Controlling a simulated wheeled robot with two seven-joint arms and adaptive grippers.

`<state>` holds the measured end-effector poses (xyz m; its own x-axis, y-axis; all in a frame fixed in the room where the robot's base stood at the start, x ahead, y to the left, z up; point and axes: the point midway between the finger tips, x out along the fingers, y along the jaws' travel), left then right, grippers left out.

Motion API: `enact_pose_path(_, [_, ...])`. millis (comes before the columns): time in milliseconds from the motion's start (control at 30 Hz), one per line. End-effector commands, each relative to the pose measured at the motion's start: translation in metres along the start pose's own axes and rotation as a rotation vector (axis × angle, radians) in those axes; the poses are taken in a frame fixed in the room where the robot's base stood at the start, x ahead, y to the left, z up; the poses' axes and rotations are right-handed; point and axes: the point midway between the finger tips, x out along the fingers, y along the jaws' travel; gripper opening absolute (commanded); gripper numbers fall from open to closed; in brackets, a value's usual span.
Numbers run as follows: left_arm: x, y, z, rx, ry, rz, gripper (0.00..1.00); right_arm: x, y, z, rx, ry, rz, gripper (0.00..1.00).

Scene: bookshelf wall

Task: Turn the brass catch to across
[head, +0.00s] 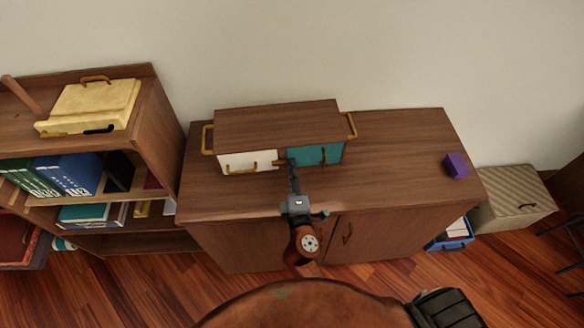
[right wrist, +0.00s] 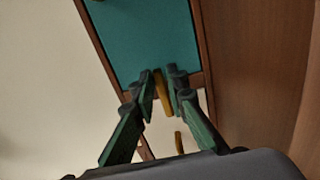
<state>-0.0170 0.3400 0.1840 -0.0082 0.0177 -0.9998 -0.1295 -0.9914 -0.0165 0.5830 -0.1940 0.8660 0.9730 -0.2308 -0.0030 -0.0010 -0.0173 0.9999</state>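A wooden box (head: 280,122) stands on the cabinet, with a white front (head: 236,161) at left and a teal front (head: 307,155) at right. The brass catch (right wrist: 162,94) is at the divider between the fronts. In the right wrist view its long side runs from the teal front toward the white one, slightly tilted. My right gripper (head: 291,168) reaches it from the front. In the right wrist view its fingers (right wrist: 161,84) are drawn close on either side of the catch and appear to hold it. The gripper hides most of the catch in the head view. My left gripper is not in view.
Brass handles stick out from the box sides and fronts. A purple block (head: 456,165) sits at the cabinet top's right end. The cabinet top (head: 400,150) is bare between box and block. A bookshelf with a yellow case (head: 92,105) stands at left, and a beige box (head: 512,198) at right.

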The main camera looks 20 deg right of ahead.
Motion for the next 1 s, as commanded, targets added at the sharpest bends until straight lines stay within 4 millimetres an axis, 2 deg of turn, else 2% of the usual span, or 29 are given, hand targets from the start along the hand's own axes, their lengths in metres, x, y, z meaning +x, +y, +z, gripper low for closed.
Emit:
enact_pose_path(167, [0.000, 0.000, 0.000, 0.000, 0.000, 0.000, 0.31, 0.000, 0.001, 0.000, -0.001, 0.000, 0.001, 0.27])
enact_pose_path(433, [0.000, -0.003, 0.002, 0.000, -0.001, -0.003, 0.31, -0.001, 0.001, 0.000, -0.002, 0.000, 0.002, 0.27])
enact_pose_path(533, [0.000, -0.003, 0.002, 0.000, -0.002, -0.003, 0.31, -0.006, 0.001, 0.000, -0.002, 0.000, 0.002, 0.27])
enact_pose_path(667, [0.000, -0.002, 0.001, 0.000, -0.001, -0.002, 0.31, -0.025, 0.000, 0.001, -0.003, -0.001, 0.000, 0.27])
enact_pose_path(1000, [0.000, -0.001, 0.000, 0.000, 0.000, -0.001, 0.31, -0.094, 0.000, 0.001, -0.004, -0.001, -0.001, 0.27])
